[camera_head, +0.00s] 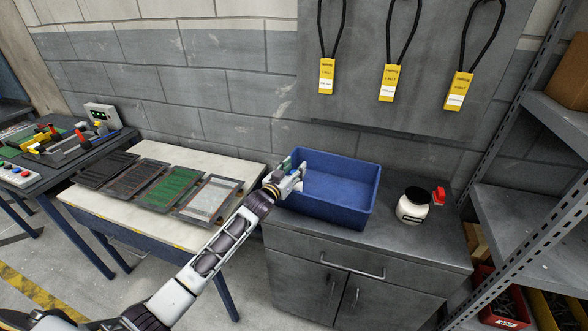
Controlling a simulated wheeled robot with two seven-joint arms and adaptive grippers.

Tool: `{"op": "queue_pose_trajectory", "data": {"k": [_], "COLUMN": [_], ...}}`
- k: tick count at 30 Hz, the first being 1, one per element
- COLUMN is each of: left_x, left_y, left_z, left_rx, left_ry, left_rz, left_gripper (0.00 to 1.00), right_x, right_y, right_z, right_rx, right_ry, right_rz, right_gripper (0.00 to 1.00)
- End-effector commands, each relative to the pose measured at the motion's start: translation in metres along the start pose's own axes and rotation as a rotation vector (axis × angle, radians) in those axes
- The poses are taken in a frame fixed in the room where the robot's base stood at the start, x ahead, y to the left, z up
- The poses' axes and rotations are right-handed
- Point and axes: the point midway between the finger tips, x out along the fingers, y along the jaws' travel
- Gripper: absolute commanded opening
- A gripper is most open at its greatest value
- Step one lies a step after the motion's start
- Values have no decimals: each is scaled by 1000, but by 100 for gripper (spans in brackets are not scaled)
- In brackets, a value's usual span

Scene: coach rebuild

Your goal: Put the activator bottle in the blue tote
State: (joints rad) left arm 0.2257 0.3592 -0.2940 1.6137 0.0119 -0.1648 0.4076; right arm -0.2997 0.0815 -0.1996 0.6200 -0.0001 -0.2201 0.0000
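The blue tote (346,212) stands on a dark grey cabinet against the wall, open side up. My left gripper (300,172) is at the tote's left end, over its rim. Its fingers are small and partly hidden, so I cannot tell whether they are open or shut. A small green-and-grey patch (286,163) shows beside the gripper; I cannot tell what it belongs to. My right gripper is out of view.
A small red object (439,195) is beside the white container. The dark grey cabinet (390,240) has free top space around it. A light-topped table (110,204) with several flat panels stands left. A metal shelf rack (515,215) bounds the right. Yellow tags (388,83) hang above.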

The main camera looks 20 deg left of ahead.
Motion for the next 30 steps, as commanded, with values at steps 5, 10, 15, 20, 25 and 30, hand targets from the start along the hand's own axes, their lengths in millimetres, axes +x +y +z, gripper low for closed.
{"op": "queue_pose_trajectory", "data": {"k": [5, 10, 15, 20, 25, 30], "left_x": [0, 0, 0, -6, -20, -34], "left_y": [0, 0, 0, 0, 0, 0], "left_z": [0, -1, -8, -11, -10, -11], "left_rx": [0, 0, 0, 0, 0, -1], "left_ry": [0, 0, 2, -1, -1, -1], "left_rz": [0, 0, 1, 0, 0, 0], "left_gripper": [48, 48, 48, 48, 48, 48], "right_x": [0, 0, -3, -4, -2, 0], "right_y": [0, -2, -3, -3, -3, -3], "right_z": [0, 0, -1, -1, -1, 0], "right_rx": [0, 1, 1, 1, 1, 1], "right_ry": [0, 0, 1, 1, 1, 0], "right_rz": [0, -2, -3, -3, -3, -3], "right_gripper": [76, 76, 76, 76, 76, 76]}}
